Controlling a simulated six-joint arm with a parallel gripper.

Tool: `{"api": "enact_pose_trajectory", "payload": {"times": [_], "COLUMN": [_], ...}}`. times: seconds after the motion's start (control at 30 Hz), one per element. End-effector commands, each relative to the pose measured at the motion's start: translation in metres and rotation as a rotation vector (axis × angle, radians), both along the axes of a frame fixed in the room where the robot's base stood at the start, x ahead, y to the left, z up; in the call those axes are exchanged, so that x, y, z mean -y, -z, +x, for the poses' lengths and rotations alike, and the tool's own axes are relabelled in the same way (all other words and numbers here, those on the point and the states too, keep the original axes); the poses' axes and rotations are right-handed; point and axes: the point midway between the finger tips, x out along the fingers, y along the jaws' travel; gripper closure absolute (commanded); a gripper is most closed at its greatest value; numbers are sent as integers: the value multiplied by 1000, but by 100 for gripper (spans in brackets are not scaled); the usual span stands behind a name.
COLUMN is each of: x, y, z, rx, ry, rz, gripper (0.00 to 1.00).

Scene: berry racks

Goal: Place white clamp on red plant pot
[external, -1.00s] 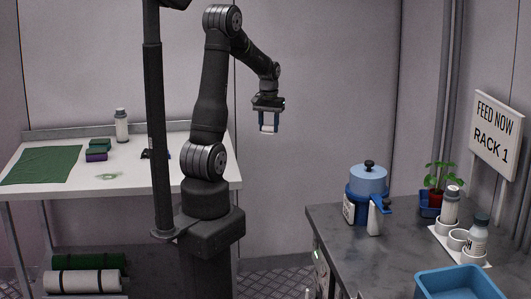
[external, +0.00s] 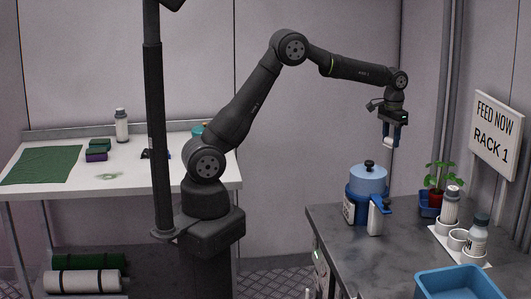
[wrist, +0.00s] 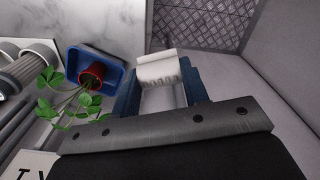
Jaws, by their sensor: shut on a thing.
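My gripper (external: 391,141) is above the dark bench, to the upper left of the plant. It is shut on the white clamp (wrist: 160,68), which sits between the blue fingers in the wrist view. In the external view the clamp is a small pale piece at the fingertips. The red plant pot (external: 436,199) holds a green leafy plant and stands in a blue tray (external: 426,209) on the bench.
A blue pot-like device (external: 367,178) with a knobbed lid stands left of the plant. A white rack (external: 446,237) with bottles stands in front of the plant. A blue bin (external: 458,282) is at the front. A sign (external: 497,135) hangs on the right wall.

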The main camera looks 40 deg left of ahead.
Motion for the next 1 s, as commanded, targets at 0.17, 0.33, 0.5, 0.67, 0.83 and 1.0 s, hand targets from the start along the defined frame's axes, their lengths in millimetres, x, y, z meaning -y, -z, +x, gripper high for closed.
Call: {"api": "enact_pose_trajectory", "payload": {"times": [0.17,0.33,0.5,0.67,0.83,1.0], "x": [95,164,207,223,219,211], "y": [0,-1,-2,0,16,40], "z": [-42,-88,-124,-137,-114,-75], "rx": [1,0,1,1,-1,-1], "ry": [142,253,326,354,355,354], "rz": [0,0,-1,-1,1,0], "gripper": [80,80,80,80,80,80]}}
